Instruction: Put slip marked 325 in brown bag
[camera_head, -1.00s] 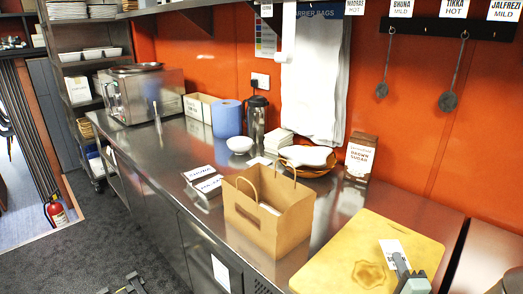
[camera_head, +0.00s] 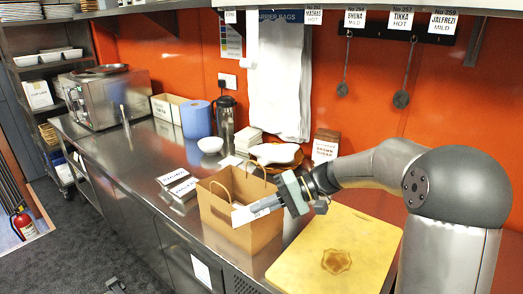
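The brown bag (camera_head: 232,232) stands open and upright on the steel counter, with its handles up. My gripper (camera_head: 280,201) is at the right side of the bag's opening. It is shut on a white slip (camera_head: 254,211), which points left and down across the bag's mouth and near rim. The mark on the slip is too small to read. I cannot tell whether the slip's lower end is inside the bag or in front of its rim. The bag's inside is mostly hidden.
A yellow cutting board (camera_head: 322,250) lies right of the bag, under my arm. Behind the bag are a basket (camera_head: 285,164) and a brown sugar box (camera_head: 325,147). Small white cards (camera_head: 178,181) lie to its left. A flask (camera_head: 225,122) and blue roll (camera_head: 196,119) stand farther back.

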